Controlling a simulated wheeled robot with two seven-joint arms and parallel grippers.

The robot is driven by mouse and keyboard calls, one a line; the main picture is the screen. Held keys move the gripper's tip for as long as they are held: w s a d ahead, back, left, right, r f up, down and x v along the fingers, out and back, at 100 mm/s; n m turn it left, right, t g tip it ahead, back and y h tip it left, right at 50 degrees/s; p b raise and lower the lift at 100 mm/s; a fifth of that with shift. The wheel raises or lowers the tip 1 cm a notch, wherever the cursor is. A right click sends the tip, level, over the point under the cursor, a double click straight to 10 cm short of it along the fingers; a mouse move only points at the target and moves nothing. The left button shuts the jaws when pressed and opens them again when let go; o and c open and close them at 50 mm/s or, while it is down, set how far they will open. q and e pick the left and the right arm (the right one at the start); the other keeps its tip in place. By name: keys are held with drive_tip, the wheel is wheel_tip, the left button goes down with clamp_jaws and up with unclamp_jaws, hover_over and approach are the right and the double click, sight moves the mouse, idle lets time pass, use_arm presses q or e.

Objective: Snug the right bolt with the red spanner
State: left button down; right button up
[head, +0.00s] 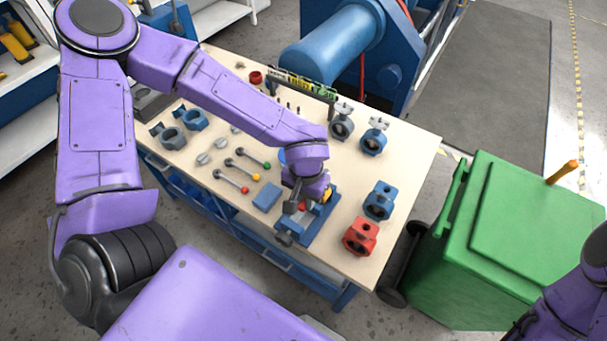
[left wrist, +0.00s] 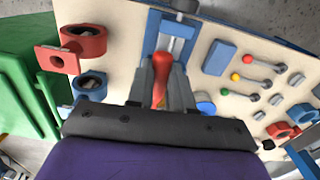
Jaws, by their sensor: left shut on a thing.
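My left gripper (head: 303,205) is over the blue vise (head: 322,222) near the table's front edge. In the left wrist view, the gripper (left wrist: 160,92) is shut on a red, elongated thing with a rounded end (left wrist: 162,64). It looks like the red spanner, but its jaw end is hidden. The vise also shows beyond the fingers in the left wrist view (left wrist: 182,24). I cannot make out the right bolt, and the gripper hides part of the vise. Of my right arm only a part shows at the lower right; its gripper is out of view.
The table (head: 400,185) carries a red valve body (head: 360,236), a blue valve body (head: 380,200) beside it, a blue block (head: 267,195) and several levers with coloured knobs (head: 243,189). A green bin (head: 520,225) stands at the right.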

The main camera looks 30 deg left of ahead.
use_arm(q)
drive_tip(key=shift+w+r, duration=0.1)
drive_tip(key=shift+r, duration=0.25)
drive_tip(key=shift+r, duration=0.3)
drive_tip(key=shift+r, duration=0.4)
drive_tip(key=shift+r, duration=2.5)
drive_tip(key=shift+f, duration=0.15)
